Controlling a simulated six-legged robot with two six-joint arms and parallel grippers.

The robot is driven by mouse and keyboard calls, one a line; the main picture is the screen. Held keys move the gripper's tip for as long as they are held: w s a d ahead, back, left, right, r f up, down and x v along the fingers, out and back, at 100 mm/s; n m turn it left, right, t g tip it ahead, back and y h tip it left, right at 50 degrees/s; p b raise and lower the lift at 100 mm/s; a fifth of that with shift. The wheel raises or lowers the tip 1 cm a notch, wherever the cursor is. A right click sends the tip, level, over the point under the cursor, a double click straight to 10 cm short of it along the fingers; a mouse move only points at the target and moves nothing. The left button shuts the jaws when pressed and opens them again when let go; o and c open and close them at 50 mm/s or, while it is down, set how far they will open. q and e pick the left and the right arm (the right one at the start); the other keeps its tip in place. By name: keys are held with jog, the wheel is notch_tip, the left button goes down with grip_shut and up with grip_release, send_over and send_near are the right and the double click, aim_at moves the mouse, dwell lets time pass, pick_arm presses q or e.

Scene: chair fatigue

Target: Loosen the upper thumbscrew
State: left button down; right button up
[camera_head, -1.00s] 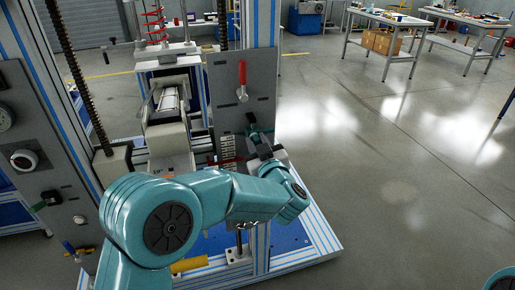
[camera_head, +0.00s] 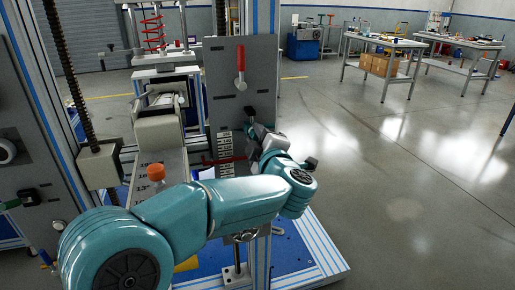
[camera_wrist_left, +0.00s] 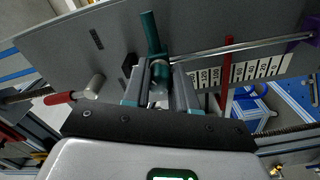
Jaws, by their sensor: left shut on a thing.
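An upright grey panel (camera_head: 226,85) stands beside the frame, with a numbered scale (camera_head: 225,155) on its lower part. A teal piece (camera_head: 251,116) sticks out near the panel's right edge; in the left wrist view it is a teal bar (camera_wrist_left: 151,33) at one end of a metal rod (camera_wrist_left: 240,46). In the head view my left gripper (camera_head: 264,141) is at the panel's right edge. My right gripper is out of view.
A red-handled lever (camera_head: 240,68) is higher on the panel. A red pointer (camera_head: 222,160) crosses the scale. A purple piece (camera_wrist_left: 300,37) is at the rod's far end. Open floor (camera_head: 400,170) lies to the right.

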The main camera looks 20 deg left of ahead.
pick_arm(q)
jog(key=n+b, duration=0.2)
jog(key=n, duration=0.1)
jog(key=n+b, duration=0.3)
jog(key=shift+f+n, duration=0.2)
jog(key=shift+n, duration=0.1)
jog(key=n+b, duration=0.2)
jog(key=n, duration=0.1)
jog(key=shift+r+n+b, duration=0.15)
jog(key=shift+n+b, duration=0.15)
jog(key=shift+b, duration=0.1)
jog(key=shift+n+b, duration=0.35)
jog(key=shift+n, duration=0.25)
jog(key=shift+r, duration=0.1)
jog(key=c, duration=0.9)
grip_release()
jog(key=v, duration=1.6)
jog(key=shift+s+d, duration=0.1)
jog(key=shift+s, duration=0.05)
